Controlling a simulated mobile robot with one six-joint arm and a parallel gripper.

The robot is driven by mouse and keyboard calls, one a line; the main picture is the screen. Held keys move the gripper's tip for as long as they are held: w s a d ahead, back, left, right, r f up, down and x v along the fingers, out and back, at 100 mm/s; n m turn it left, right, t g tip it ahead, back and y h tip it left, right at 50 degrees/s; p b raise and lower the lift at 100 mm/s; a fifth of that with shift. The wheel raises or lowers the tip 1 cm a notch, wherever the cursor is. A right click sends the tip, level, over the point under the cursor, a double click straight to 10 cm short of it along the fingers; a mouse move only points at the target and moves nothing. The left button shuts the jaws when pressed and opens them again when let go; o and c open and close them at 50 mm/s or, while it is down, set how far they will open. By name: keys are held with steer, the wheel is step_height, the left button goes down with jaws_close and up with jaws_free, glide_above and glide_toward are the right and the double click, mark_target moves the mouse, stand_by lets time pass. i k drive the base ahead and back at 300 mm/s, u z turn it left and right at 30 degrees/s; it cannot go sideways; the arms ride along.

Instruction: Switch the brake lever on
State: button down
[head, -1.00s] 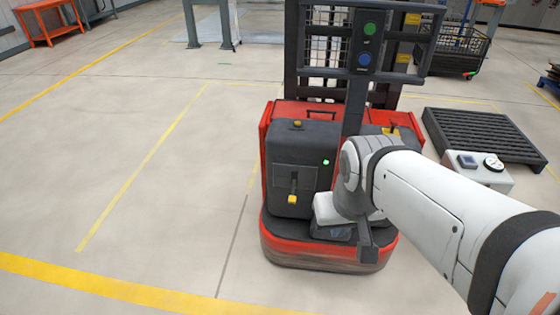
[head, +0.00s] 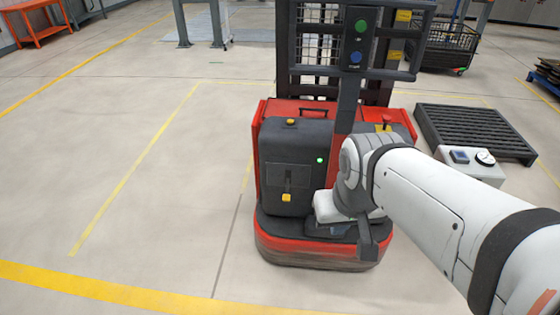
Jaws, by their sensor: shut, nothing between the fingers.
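My gripper (head: 368,248) shows as a dark end hanging below my white arm, in front of the truck's right side. It is to the right of and lower in the picture than the lever, apart from it. It looks shut and empty, but the fingertips are small and partly hidden.
A yellow button (head: 291,122) sits on top of the truck body, and a post carries a green button (head: 361,26) and a blue button (head: 357,57). A dark slatted platform (head: 475,132) and a white box with a gauge (head: 470,167) stand at right. The floor at left is clear.

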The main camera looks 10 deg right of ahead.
mark_target(286, 197)
steer(key=z, duration=2.75)
steer(key=k, duration=1.6)
steer(key=u, duration=2.2)
steer(key=i, duration=1)
